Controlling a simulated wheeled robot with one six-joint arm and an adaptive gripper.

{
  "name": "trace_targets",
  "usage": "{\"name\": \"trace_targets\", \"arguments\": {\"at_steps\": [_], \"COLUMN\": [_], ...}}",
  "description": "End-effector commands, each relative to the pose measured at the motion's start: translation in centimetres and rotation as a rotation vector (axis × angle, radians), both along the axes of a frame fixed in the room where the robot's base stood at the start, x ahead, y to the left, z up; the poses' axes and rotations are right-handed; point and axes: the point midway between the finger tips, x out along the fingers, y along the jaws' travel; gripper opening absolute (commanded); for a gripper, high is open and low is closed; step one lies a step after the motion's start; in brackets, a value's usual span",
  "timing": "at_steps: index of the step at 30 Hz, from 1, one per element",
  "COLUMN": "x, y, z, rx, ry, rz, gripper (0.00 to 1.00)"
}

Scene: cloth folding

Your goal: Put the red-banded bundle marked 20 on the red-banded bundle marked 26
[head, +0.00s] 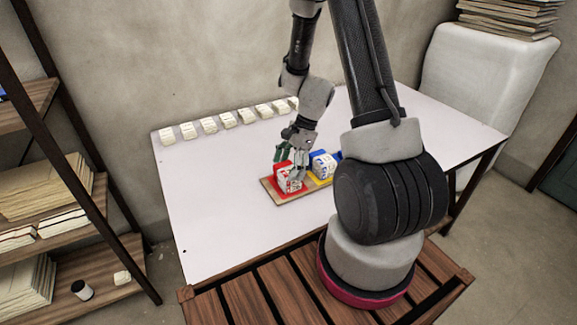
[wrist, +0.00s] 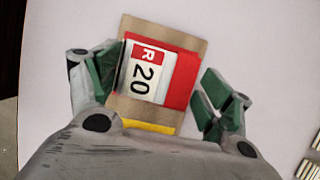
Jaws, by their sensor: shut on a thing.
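The red-banded bundle marked 20 (wrist: 146,78) shows its white label, with a red R above the number, in the wrist view. My gripper (wrist: 160,84) has its green-padded fingers on either side of this bundle and is shut on it. In the head view, my gripper (head: 289,164) is low over the left part of the board, at a red-and-white bundle (head: 289,182). I cannot make out a label reading 26 in either view; whether a second red-banded bundle lies under the held one cannot be told.
A tan board (head: 270,191) with coloured patches lies on the white table (head: 215,225). A blue-banded bundle (head: 322,166) stands just right of my gripper. Several small white bundles (head: 227,121) line the back edge. The table's left side is clear.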

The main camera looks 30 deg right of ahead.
Motion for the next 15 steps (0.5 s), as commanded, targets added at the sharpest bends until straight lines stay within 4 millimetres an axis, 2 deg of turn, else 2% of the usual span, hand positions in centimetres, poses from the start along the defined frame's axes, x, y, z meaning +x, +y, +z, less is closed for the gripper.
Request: {"name": "trace_targets", "arguments": {"at_steps": [2, 3, 6, 15], "x": [-0.01, 0.01, 0.01, 0.0], "y": [0.0, 0.01, 0.01, 0.01], "z": [-0.24, -0.26, -0.23, -0.22], "rx": [0.0, 0.0, 0.0, 0.0], "ry": [0.0, 0.0, 0.0, 0.0], "rz": [-0.001, 0.0, 0.0, 0.0], "gripper": [0.56, 0.83, 1.0, 1.0]}}
